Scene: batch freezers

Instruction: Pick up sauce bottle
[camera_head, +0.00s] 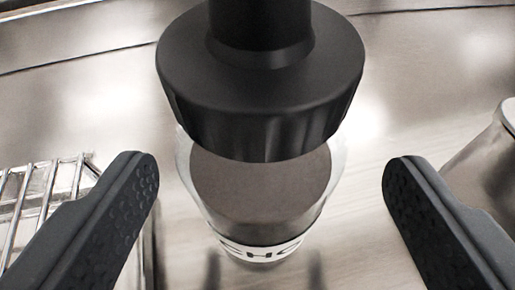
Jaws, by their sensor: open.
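The sauce bottle (262,186) stands upright in the middle of the view. It has a wide black cap with a narrow black nozzle (261,80), a clear body with brown sauce inside, and a white label low down with the dark letters "CHO" partly showing. The top of the nozzle is cut off by the frame. My gripper (271,170) is open, with one dark textured finger to the left of the bottle and one to the right. Neither finger touches it, and a clear gap shows on each side.
A wire rack (42,195) lies at the left, partly behind my left finger. A metal container (490,160) stands at the right edge, partly out of frame. The shiny steel counter (420,75) is bare behind the bottle.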

